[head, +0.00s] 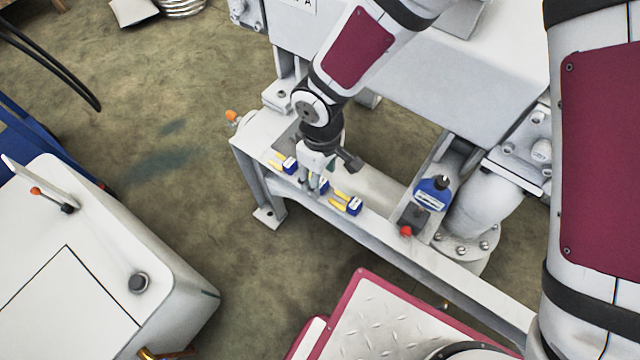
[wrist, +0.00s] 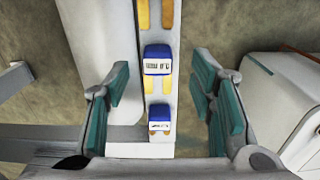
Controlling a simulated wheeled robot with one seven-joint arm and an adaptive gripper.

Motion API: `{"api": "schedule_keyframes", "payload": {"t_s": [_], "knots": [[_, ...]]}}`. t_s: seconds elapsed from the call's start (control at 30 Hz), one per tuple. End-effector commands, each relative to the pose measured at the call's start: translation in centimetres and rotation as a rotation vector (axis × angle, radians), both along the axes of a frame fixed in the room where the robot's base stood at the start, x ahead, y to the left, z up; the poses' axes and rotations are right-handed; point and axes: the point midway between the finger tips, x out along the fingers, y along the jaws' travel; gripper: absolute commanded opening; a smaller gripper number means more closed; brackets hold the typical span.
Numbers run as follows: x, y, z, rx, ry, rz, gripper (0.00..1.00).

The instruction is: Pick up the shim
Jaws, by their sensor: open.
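Three look-alike pieces, each a blue block with two yellow prongs, lie in a row on a light grey beam; I take them to be shims. In the head view they are the left shim (head: 290,165), the middle shim (head: 323,186), partly hidden by my gripper, and the right shim (head: 353,206). My gripper (head: 313,186) is open, pointing down over the middle one. In the wrist view, the open gripper (wrist: 160,108) has teal-padded fingers on either side of the beam. A shim (wrist: 158,60) and a nearer shim (wrist: 160,118) lie between and ahead of them, untouched.
The grey beam (head: 440,270) runs beneath the pieces. A blue bottle-like object (head: 432,193) and a red knob (head: 406,231) stand to their right. A large grey machine (head: 430,80) is behind, and a white cabinet (head: 100,270) is at left. Floor between is clear.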

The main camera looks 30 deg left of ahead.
Motion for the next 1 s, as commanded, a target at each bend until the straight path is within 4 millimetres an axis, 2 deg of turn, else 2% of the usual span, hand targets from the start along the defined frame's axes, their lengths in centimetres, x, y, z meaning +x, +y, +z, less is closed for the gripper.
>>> {"api": "schedule_keyframes", "payload": {"t_s": [0.03, 0.2, 0.47, 0.57, 0.7, 1.0], "knots": [[0.1, 0.2, -1.1, -0.001, 0.001, 0.001, 0.50], [0.3, 0.4, -3.4, -0.002, 0.001, 0.000, 0.50], [0.3, 0.4, -3.8, 0.000, -0.001, 0.000, 0.50], [0.3, 0.4, -3.8, 0.000, -0.001, 0.000, 0.32], [0.3, 0.4, -3.8, 0.000, 0.000, -0.001, 0.00], [0.3, 0.4, -3.7, 0.000, 0.000, -0.001, 0.00]]}}
